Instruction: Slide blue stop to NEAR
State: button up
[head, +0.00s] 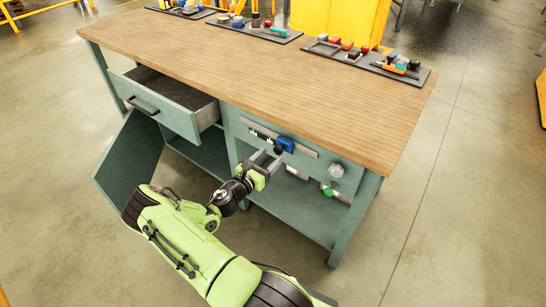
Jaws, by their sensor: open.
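The blue stop (287,144) sits on a horizontal metal rail (303,149) on the front panel of the workbench. A dark part shows just below and left of it. My gripper (269,159) is open in front of the panel, just below and left of the blue stop. Its fingers point toward the stop. I cannot tell whether they touch it. The gripper and the dark part hide some of the panel around the stop. No NEAR mark can be read at this size.
A lower rail carries a green piece (328,191), and a pale round knob (336,170) sits above it. At the left a drawer (165,101) is pulled out above an open cabinet door (128,165). Trays of small parts line the back of the wooden benchtop (270,75).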

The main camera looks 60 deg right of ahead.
aim_at(277, 151)
jog(key=shift+s+d, duration=0.2)
jog(key=shift+d, duration=1.35)
jog(key=shift+c, duration=0.4)
grip_shut()
